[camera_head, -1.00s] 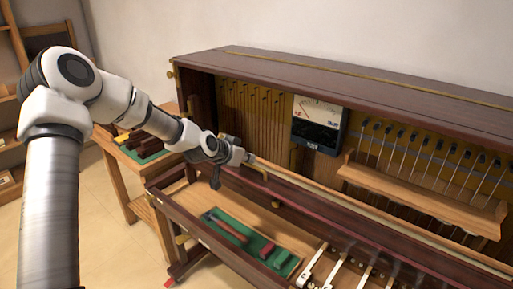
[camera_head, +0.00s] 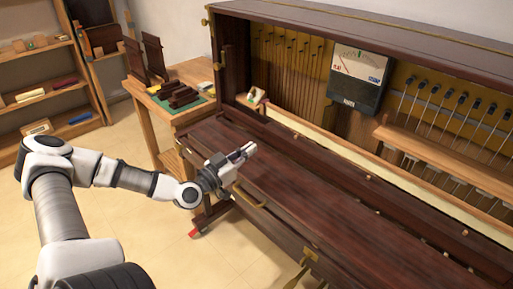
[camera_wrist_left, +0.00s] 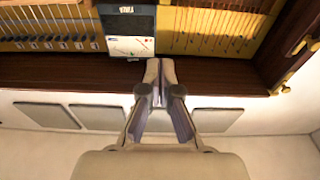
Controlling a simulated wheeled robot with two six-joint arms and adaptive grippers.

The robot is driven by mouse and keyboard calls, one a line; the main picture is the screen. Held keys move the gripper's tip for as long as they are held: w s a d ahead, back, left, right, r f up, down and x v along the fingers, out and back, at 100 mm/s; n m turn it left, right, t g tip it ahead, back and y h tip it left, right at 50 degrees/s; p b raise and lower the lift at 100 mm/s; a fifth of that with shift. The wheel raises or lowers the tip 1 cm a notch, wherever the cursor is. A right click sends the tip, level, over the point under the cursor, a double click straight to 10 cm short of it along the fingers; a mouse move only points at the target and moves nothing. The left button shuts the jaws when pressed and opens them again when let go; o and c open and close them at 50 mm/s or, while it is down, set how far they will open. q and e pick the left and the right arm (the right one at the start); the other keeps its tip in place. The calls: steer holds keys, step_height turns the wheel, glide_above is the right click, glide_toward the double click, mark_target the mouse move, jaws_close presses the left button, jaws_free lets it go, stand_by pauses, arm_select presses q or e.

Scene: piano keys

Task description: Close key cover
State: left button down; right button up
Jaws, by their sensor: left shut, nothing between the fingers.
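The key cover (camera_head: 335,200) is a long dark wooden panel on the front of the piano. It lies flat over the key bed, and the keys and tools beneath are hidden. A brass handle (camera_head: 252,197) sits near its left end. My left gripper (camera_head: 247,151) is shut and empty, just above the cover's left end; I cannot tell whether it touches the wood. In the left wrist view its fingertips (camera_wrist_left: 160,68) meet with nothing between them. My right gripper is out of view.
The piano case (camera_head: 375,35) stands open behind the cover, with a meter (camera_head: 358,77) inside. A side table (camera_head: 150,105) with wooden blocks stands at the left, near my left arm. Shelves (camera_head: 48,85) stand farther left. The floor in front is clear.

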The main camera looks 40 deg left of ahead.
arm_select(q)
steer(key=s+f+t+b, duration=0.1)
steer(key=f+t+b, duration=0.1)
steer(key=f+b, duration=0.2)
steer(key=s+f+t+b, duration=0.2)
steer(key=f+b, duration=0.2)
steer(key=b, duration=0.6)
steer(key=s+f+t+b, duration=0.1)
steer(key=f+t+b, duration=0.1)
steer(key=f+b, duration=0.3)
steer(key=shift+s+a+f+h+b, duration=0.15)
steer(key=shift+s+h+b, duration=0.2)
steer(key=shift+b, duration=0.75)
step_height(320, 180, down, 4)
steer(key=b, duration=0.4)
steer(key=shift+f, duration=0.15)
steer(key=shift+s+f, duration=0.1)
